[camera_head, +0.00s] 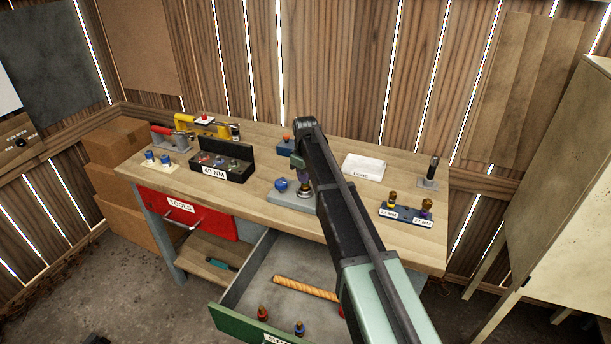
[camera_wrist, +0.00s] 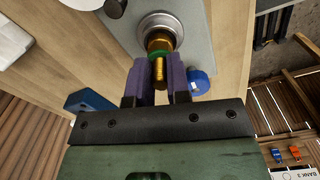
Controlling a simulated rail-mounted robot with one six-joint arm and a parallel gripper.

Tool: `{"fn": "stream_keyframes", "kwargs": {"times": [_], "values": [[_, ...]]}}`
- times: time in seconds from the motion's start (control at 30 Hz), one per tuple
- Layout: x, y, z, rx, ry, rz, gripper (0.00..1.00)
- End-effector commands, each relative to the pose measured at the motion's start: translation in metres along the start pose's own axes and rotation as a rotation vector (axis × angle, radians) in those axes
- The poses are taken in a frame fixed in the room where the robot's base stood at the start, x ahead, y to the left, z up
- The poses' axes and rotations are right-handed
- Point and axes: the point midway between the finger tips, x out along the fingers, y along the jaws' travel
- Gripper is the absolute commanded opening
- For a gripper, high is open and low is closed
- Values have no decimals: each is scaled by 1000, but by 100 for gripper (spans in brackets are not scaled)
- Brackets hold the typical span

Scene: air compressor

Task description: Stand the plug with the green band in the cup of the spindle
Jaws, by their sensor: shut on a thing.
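The brass plug with the green band (camera_wrist: 160,56) is between the purple fingers of my gripper (camera_wrist: 161,72), which is shut on it. In the wrist view its brass end is at the round silver cup of the spindle (camera_wrist: 149,20). I cannot tell whether it rests inside the cup or is just above it. In the head view my gripper (camera_head: 298,166) is over the spindle (camera_head: 304,190) on a grey base plate (camera_head: 290,202), and my arm hides part of this. A blue knob (camera_head: 281,185) is on the same plate, left of the spindle.
A blue rack (camera_head: 405,213) with two plugs and a white block (camera_head: 363,167) are to the right. A black 40 NM case (camera_head: 222,164) stands to the left. An open green-fronted drawer (camera_head: 236,324) below holds small plugs and an orange roll (camera_head: 305,288).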

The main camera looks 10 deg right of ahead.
Motion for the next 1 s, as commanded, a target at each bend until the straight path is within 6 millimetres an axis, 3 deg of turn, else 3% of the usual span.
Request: {"fn": "stream_keyframes", "kwargs": {"times": [0.3, 0.33, 0.5, 0.83, 1.0], "values": [[9, 0, 0, 0, 0, 0, 0], [8, 0, 0, 0, 0, 0, 20], [8, 0, 0, 0, 0, 0, 46], [3, 0, 0, 0, 0, 0, 47], [-25, 0, 0, 0, 0, 0, 47]]}}
